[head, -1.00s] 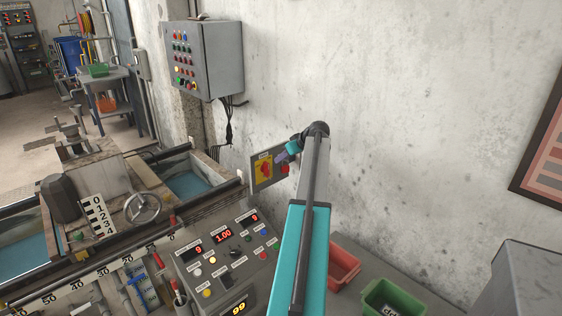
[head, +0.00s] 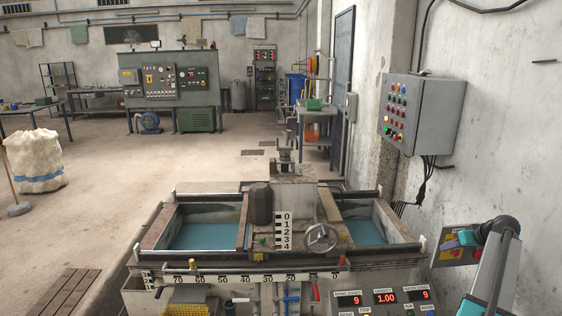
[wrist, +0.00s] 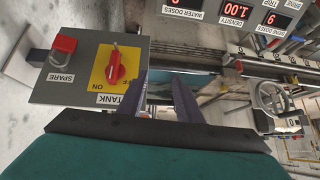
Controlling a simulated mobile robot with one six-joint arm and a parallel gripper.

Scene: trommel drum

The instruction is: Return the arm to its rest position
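My gripper (head: 457,241) is at the lower right of the head view, in front of the grey switch panel (head: 440,259) on the wall. In the wrist view, the two purple-grey fingers (wrist: 158,82) stand apart with nothing between them, so the gripper is open. The panel (wrist: 65,85) lies left of the fingers there. Its red rotary knob (wrist: 116,67) on a yellow plate is just left of the left finger and outside the gap. A red switch marked SPARE (wrist: 62,50) is farther left. My arm reaches up from the lower right of the head view.
The tank machine with blue water (head: 205,236), a handwheel (head: 320,237) and a control console with red displays (head: 385,297) stands in front. A grey button box (head: 423,108) hangs on the right wall above the panel. Open floor (head: 110,180) lies to the left.

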